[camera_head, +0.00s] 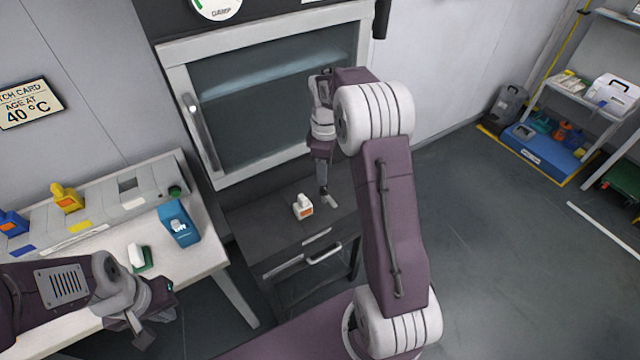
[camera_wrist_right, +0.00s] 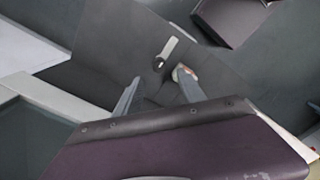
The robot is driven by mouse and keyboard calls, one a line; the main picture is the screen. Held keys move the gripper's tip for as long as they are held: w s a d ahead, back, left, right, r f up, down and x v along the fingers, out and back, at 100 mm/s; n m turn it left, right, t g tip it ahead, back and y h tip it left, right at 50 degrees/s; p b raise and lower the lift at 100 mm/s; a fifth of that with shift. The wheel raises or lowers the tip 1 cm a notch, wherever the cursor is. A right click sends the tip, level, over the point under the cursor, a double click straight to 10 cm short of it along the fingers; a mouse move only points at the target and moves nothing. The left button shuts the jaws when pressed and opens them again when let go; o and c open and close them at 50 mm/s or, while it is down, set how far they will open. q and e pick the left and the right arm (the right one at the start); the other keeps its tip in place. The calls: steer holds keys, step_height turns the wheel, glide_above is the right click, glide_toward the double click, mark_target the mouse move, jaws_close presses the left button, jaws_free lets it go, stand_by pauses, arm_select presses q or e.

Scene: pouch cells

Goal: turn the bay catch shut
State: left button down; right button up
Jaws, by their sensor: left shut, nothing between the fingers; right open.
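A small pale lever with a dark round pivot, which looks like the bay catch (camera_wrist_right: 168,49), lies on a dark flat surface in the right wrist view. In the head view its pale bar (camera_head: 331,201) shows on the dark bench top (camera_head: 255,225) below the glass-fronted bay (camera_head: 270,90). My right gripper (camera_head: 322,188) points down just above it, open and empty; its fingers (camera_wrist_right: 158,90) are apart, with the lever beyond the tips. Contact is not visible. My left gripper (camera_head: 143,335) is shut and empty at the lower left, far from the catch.
A white block with an orange label (camera_head: 302,207) stands close left of the catch. The bay door has an upright handle (camera_head: 195,118). A white table (camera_head: 205,262) at left holds a blue holder (camera_head: 179,224) and several coloured items.

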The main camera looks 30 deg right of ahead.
mark_target(329, 196)
step_height(329, 196, down, 7)
steer(key=shift+w+f, duration=0.1)
steer(key=shift+f, duration=0.05)
steer(key=shift+d, duration=0.1)
jaws_close()
